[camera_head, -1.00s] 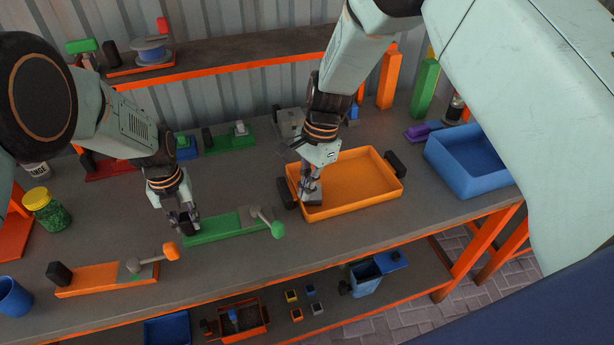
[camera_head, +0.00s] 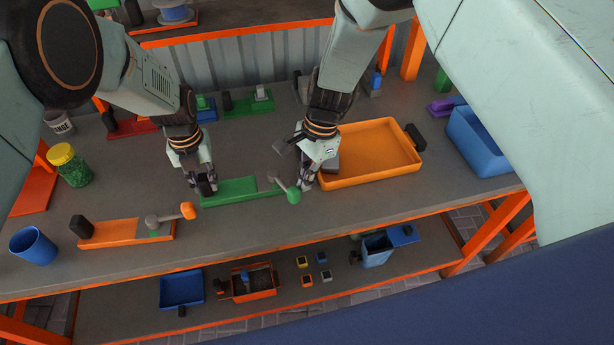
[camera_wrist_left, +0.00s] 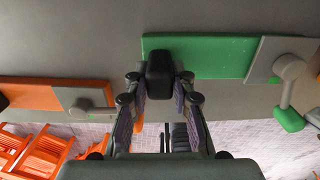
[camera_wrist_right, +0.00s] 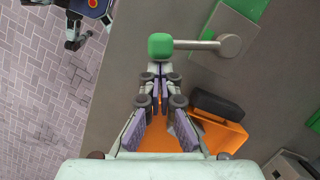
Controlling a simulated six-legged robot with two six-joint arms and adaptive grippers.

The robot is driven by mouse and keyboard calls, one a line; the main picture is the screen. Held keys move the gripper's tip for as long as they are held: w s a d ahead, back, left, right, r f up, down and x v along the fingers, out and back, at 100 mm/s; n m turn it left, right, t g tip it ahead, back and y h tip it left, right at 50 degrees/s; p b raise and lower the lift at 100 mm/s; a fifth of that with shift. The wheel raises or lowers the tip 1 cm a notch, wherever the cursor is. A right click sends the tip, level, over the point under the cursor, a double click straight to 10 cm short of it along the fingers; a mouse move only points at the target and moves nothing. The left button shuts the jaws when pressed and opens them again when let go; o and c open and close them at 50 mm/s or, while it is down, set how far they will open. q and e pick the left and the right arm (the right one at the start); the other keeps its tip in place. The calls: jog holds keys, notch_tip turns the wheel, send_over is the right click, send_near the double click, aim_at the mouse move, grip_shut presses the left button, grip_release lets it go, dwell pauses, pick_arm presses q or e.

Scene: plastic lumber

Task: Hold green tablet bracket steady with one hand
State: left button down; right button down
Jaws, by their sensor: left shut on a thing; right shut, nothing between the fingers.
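The green tablet bracket (camera_head: 232,190) lies flat on the workbench, left of the orange tray. It has a dark block at its left end, and a grey lever with a green knob (camera_head: 294,196) at its right end. My left gripper (camera_head: 205,187) is shut on the dark block (camera_wrist_left: 160,70); the bracket also shows in the left wrist view (camera_wrist_left: 205,55). My right gripper (camera_head: 304,186) is shut and empty, close to the green knob. In the right wrist view the green knob (camera_wrist_right: 160,46) is just beyond the fingertips; whether they touch I cannot tell.
The orange tray (camera_head: 372,177) stands right of my right gripper, its dark handle (camera_wrist_right: 218,105) close by. An orange bracket (camera_head: 108,232) with its own lever lies front left, near a blue cup (camera_head: 33,245) and a yellow-lidded jar (camera_head: 70,165). A blue bin (camera_head: 475,145) stands at right.

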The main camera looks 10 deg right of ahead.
aim_at(293, 193)
jog(key=a+m, duration=0.1)
jog(key=s+a+m, duration=0.1)
jog(key=m, duration=0.1)
jog(key=shift+s+t, duration=0.3)
jog(key=shift+s+a+m, duration=0.25)
jog(key=shift+a+m, duration=0.05)
jog(key=shift+a, duration=0.35)
jog(key=d, duration=0.4)
jog(key=shift+w+d+r, duration=0.1)
jog(key=shift+d+r, duration=0.05)
jog(key=shift+r, duration=0.2)
jog(key=v, duration=0.9)
jog(key=shift+r, duration=0.15)
jog(key=shift+s, duration=0.2)
pick_arm(q)
jog(key=c, duration=1.1)
grip_release()
